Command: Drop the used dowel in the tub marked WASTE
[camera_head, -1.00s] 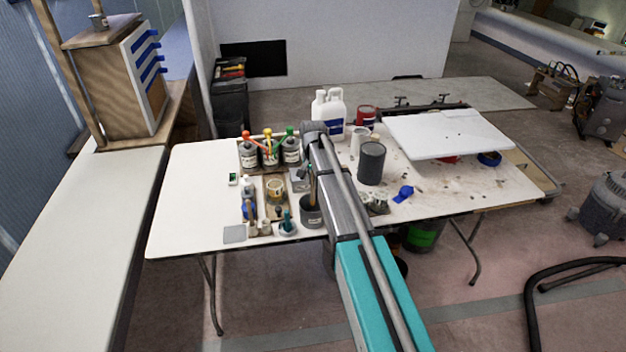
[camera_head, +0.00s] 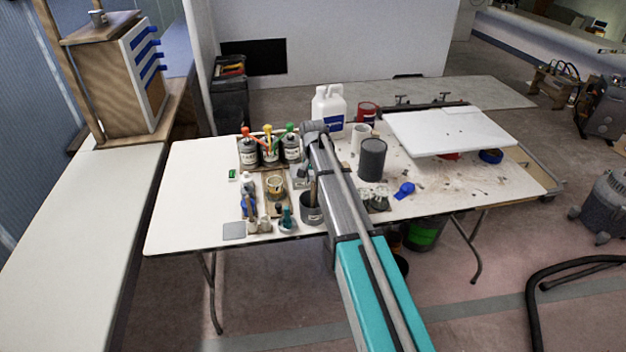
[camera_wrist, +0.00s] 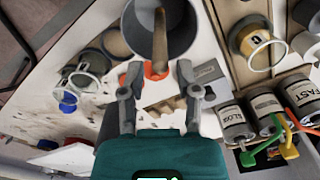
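A wooden dowel (camera_wrist: 160,42) stands in a dark grey pot (camera_wrist: 192,42) at the top middle of the wrist view. In the head view the dowel (camera_head: 314,190) rises from the pot (camera_head: 311,213) near the table's front edge, beside my arm. My gripper (camera_wrist: 159,76) is open, its two fingers apart on either side of the dowel's near end, with visible gaps. I cannot tell whether it touches the dowel. In the head view the gripper's fingers are hidden by my arm. No WASTE marking is legible in either view.
Hardener pots (camera_wrist: 262,105) with coloured pumps stand close to the gripper. A dark can (camera_head: 371,162), small jars (camera_head: 378,200) and a white jug (camera_head: 329,108) crowd the table. A white board (camera_head: 450,130) overhangs the right. The table's left end (camera_head: 190,200) is clear. A green-banded bucket (camera_head: 424,234) stands below.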

